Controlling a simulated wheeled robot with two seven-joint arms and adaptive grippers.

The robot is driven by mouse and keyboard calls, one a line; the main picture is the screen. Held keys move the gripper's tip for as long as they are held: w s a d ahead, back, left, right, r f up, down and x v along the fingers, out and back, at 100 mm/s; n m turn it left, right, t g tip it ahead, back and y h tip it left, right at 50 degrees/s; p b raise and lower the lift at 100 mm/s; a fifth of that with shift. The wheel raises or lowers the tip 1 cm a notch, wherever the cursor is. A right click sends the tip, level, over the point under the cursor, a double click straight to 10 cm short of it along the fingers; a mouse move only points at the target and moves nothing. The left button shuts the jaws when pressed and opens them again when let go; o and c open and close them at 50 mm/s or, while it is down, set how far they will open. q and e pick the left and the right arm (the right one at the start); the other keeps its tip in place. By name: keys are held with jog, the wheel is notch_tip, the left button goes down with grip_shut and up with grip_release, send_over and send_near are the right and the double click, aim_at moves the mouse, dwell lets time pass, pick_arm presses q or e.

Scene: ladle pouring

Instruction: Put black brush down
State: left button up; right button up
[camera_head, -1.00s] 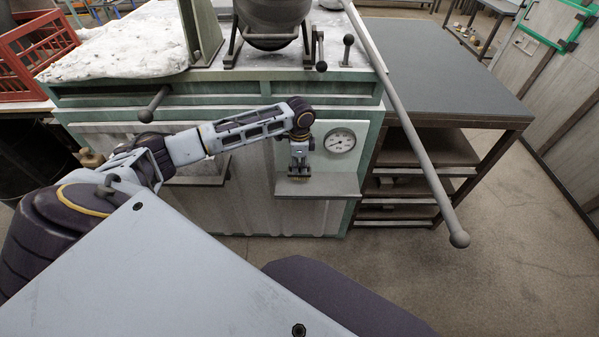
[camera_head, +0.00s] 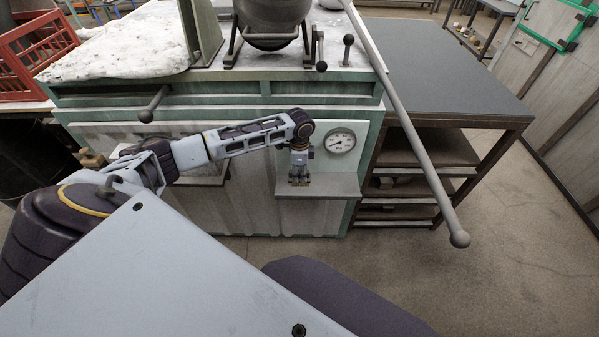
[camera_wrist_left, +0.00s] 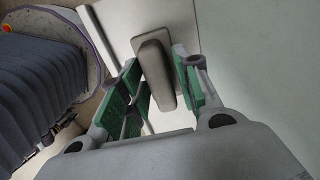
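The brush (camera_wrist_left: 157,70) shows in the left wrist view as a dark grey-brown block with a narrow raised part. It lies over the pale shelf, between the green finger pads of my left gripper (camera_wrist_left: 160,95). The pads stand apart, with a gap on the brush's left side; the right pad is close to it, and I cannot tell if they touch. In the head view my left gripper (camera_head: 299,181) points down at the small shelf (camera_head: 335,186) below the round gauge. The brush cannot be made out there. My right gripper is not in view.
The gauge (camera_head: 340,141) is just right of my left wrist. The shelf is clear to the right of the gripper. A long grey bar (camera_head: 420,140) slants down in front of the grey side table (camera_head: 440,70). A lever knob (camera_head: 146,116) sticks out at left.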

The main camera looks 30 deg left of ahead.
pick_arm(q)
jog(key=shift+r, duration=0.1)
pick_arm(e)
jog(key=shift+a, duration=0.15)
pick_arm(q)
jog(key=shift+r, duration=0.15)
notch_tip(320, 180, up, 12)
jog(key=shift+f+p, duration=0.1)
jog(key=shift+p, duration=0.2)
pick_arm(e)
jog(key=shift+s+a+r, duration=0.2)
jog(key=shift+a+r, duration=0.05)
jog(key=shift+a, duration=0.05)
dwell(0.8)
